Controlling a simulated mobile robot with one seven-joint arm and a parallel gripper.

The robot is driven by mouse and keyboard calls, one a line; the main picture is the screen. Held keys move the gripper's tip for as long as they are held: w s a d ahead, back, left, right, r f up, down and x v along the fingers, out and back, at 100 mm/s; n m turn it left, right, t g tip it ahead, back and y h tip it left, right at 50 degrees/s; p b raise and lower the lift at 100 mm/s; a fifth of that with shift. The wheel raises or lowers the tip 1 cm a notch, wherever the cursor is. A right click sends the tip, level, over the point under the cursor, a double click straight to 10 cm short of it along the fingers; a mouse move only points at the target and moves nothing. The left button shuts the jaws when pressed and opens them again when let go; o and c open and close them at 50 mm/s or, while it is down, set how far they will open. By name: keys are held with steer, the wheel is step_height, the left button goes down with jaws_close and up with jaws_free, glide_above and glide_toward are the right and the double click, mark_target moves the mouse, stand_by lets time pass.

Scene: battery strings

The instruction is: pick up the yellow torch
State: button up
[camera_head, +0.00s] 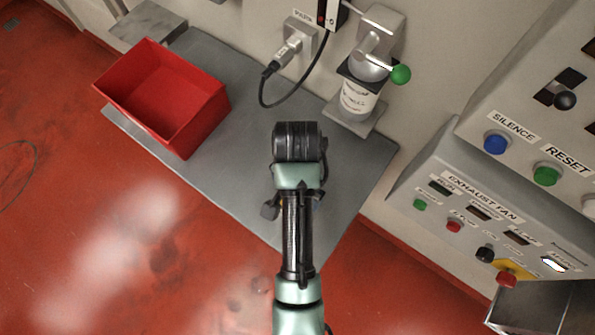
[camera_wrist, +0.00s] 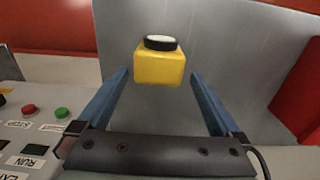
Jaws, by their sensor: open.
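The yellow torch (camera_wrist: 159,65) shows in the wrist view as a yellow block with a black-rimmed pale round top. It is on or over the grey surface, and I cannot tell how far below my fingers it is. My gripper (camera_wrist: 160,80) is open, with one blue finger on each side of the torch in the picture and clear gaps to both. In the head view my arm (camera_head: 298,190) reaches over the grey shelf (camera_head: 225,125).
A red open bin (camera_head: 165,90) stands on the shelf's left; its side shows in the wrist view (camera_wrist: 300,90). A white canister (camera_head: 357,95) under a green-knobbed lever and a plugged cable (camera_head: 265,85) are behind. A button panel (camera_head: 480,200) is at the right.

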steer(key=shift+s+d+f, duration=0.1)
steer(key=shift+s+f, duration=0.05)
steer(key=shift+f, duration=0.35)
steer(key=shift+s+f, duration=0.15)
steer(key=shift+f, duration=0.3)
steer(key=shift+w+f, duration=0.15)
steer(key=shift+f, duration=0.35)
step_height(320, 180, down, 4)
steer(key=shift+p, duration=0.75)
steer(key=shift+w+f, duration=0.1)
steer(key=shift+f, duration=0.35)
steer(key=shift+r, duration=0.1)
steer(key=c, duration=1.5)
